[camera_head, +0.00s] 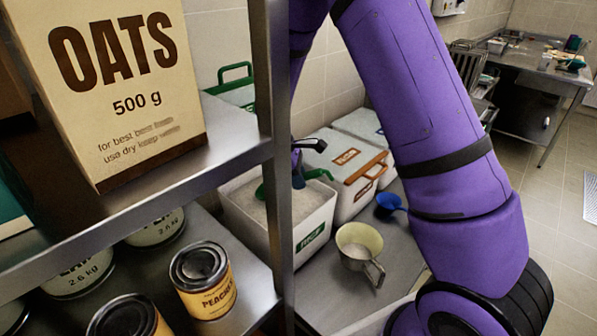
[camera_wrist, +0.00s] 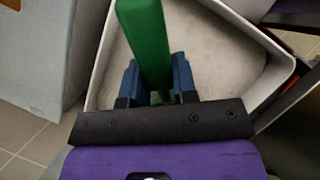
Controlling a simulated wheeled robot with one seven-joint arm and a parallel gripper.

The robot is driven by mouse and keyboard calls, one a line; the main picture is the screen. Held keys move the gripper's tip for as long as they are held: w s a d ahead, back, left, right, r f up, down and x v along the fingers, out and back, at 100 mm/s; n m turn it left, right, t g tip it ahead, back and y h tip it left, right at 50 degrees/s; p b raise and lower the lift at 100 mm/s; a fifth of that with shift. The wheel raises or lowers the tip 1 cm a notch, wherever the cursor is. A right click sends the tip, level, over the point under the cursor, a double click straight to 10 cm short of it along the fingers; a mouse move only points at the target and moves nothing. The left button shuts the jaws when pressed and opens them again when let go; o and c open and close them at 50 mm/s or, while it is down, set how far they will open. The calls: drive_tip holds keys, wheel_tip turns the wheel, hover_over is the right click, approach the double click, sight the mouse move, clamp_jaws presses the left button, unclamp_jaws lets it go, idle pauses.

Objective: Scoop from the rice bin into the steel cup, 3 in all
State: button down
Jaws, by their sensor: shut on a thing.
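The white rice bin (camera_head: 316,219) with a green label stands open on the steel counter, with pale rice inside. My gripper (camera_head: 298,179), with blue fingers, is over the bin, partly behind a shelf post. In the wrist view, my gripper (camera_wrist: 152,88) is shut on the green handle of a scoop (camera_wrist: 146,40), above the open bin (camera_wrist: 103,68).
A blue scoop (camera_head: 388,205) lies behind the cup. A lidded bin with an orange handle (camera_head: 365,172) stands behind the rice bin. At left, a metal shelf post (camera_head: 277,150), an oats box (camera_head: 110,80) and a peaches can (camera_head: 205,282) stand close. A green-handled lid (camera_head: 235,82) is at the back.

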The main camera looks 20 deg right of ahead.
drive_tip(key=shift+f, duration=1.75)
drive_tip(key=shift+r, duration=0.1)
idle(0.4)
drive_tip(key=shift+t+y, duration=0.3)
drive_tip(key=shift+y, duration=0.3)
drive_tip(key=r, duration=1.3)
drive_tip(key=shift+s+d+r, duration=0.15)
drive_tip(key=shift+s+d, duration=0.05)
drive_tip(key=shift+d, duration=0.2)
drive_tip(key=shift+s+d+f+t+y, duration=0.15)
drive_tip(key=shift+d+f+t+y, duration=0.1)
drive_tip(key=shift+f+t+y, duration=0.35)
drive_tip(key=shift+s+d+f+t+y, duration=0.2)
drive_tip(key=shift+f+t+y, duration=0.1)
drive_tip(key=shift+f+y, duration=0.5)
drive_tip(key=shift+r, duration=0.1)
drive_tip(key=shift+s, duration=0.1)
